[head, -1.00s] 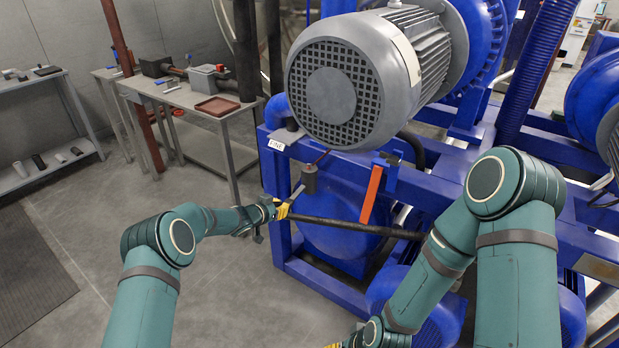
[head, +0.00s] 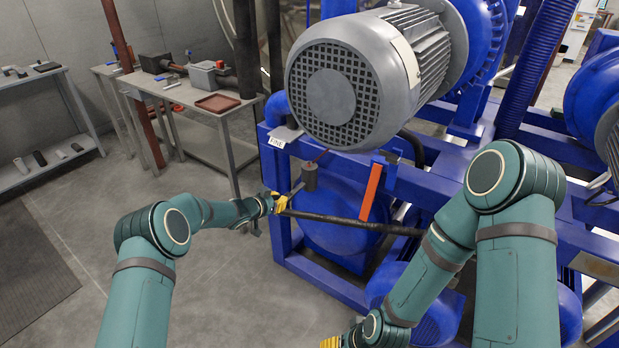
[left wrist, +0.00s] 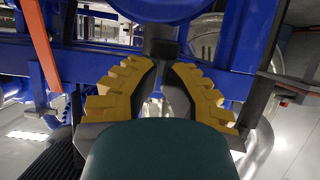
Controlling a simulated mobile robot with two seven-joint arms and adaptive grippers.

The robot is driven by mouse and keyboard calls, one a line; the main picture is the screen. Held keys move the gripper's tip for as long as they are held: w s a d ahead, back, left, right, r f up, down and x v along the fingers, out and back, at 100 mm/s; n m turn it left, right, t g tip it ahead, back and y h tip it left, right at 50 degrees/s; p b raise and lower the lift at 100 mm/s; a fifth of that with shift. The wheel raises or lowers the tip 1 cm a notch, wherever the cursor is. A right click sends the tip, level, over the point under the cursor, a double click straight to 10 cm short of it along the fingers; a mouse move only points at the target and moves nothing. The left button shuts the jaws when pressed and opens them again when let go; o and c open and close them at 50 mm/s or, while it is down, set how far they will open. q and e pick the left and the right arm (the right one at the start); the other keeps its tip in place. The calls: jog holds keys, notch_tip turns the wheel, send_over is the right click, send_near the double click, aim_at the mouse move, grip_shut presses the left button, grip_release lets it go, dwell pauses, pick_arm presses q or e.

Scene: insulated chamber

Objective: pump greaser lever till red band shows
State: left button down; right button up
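The greaser is a small dark grey cylinder (head: 310,178) on the blue frame, below the big motor. A thin lever (head: 294,192) slopes from it down and left. My left gripper (head: 280,203), with yellow finger pads, is at the lever's outer end. In the left wrist view the finger pads (left wrist: 162,75) nearly meet, with a narrow dark piece between them, and look shut on the lever. A dark grey part (left wrist: 160,40) stands just beyond the fingertips. A thin red streak shows just above the greaser. My right gripper (head: 332,342) is mostly cut off at the bottom edge.
A dark horizontal bar (head: 350,220) runs right from beside my left gripper. An upright orange-red plate (head: 371,192) stands on the blue frame (head: 290,262). The grey motor (head: 350,85) hangs over the greaser.

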pick_arm(q)
notch_tip(320, 180, up, 7)
jog(key=s+p, duration=0.1)
jog(key=p, duration=0.3)
jog(key=shift+a, duration=0.45)
jog(key=shift+f, duration=0.1)
jog(key=s+a+f+n+g+y, duration=0.1)
jog(key=s+f+n+g, duration=0.3)
jog(key=s, duration=0.7)
jog(key=s+a+f+n+y, duration=0.15)
jog(key=s+f, duration=0.35)
jog(key=s, duration=0.6)
jog(key=s+a+n+g+y, duration=0.2)
jog(key=s+n+g, duration=0.2)
jog(key=s, duration=1.9)
jog(key=shift+s+f+g, duration=0.2)
jog(key=shift+f+g, duration=0.1)
jog(key=shift+f, duration=0.15)
